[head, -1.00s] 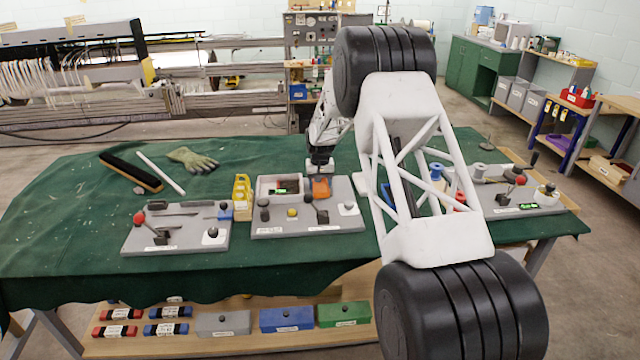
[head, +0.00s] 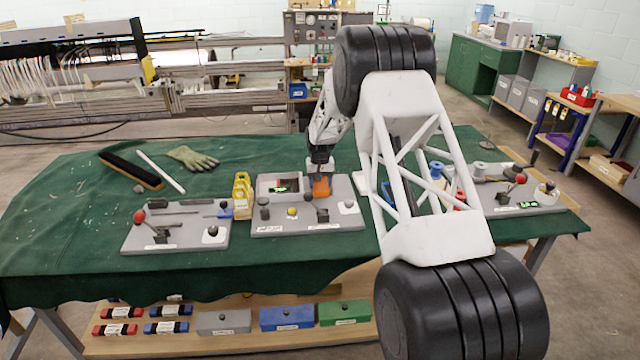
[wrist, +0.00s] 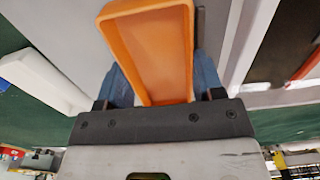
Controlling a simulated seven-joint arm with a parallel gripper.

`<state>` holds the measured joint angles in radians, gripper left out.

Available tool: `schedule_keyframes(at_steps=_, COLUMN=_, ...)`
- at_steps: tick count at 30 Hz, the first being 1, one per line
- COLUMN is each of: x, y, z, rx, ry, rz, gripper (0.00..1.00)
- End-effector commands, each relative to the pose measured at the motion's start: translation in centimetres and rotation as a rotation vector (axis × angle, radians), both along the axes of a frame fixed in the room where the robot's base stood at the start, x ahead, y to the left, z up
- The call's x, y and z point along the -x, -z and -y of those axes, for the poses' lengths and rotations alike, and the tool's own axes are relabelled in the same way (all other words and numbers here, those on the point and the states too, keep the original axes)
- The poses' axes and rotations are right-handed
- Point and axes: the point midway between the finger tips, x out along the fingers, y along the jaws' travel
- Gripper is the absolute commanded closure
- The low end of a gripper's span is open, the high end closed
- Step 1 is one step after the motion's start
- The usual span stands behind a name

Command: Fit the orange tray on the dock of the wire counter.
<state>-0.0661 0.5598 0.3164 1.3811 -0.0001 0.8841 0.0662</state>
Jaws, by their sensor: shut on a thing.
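The orange tray (head: 321,188) is in my gripper (head: 320,172), over the right part of the middle grey board with a small green display, which looks like the wire counter (head: 335,222). In the wrist view the tray (wrist: 150,50) is a shallow, round-cornered trough, its near end between the blue fingers of my gripper (wrist: 163,85). In the head view it looks tilted. The board's grey surface (wrist: 75,25) lies behind it. I cannot tell whether the tray touches the board, and the dock is not clearly visible.
A light-walled box (head: 268,184) with the display stands just left of the tray. A dark lever (head: 321,214) and a yellow knob (head: 292,211) are in front. A yellow holder (head: 242,190) and another grey board (head: 175,238) are to the left. My white body parts hide some table at right.

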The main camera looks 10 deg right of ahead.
Motion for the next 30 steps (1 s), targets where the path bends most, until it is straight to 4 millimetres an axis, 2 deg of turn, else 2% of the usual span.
schedule_keyframes(at_steps=29, x=-0.01, y=0.39, z=0.0, rx=0.0, ry=0.0, rz=0.0, gripper=0.63)
schedule_keyframes(at_steps=30, x=-0.01, y=0.39, z=0.0, rx=0.0, ry=0.0, rz=0.0, gripper=0.36)
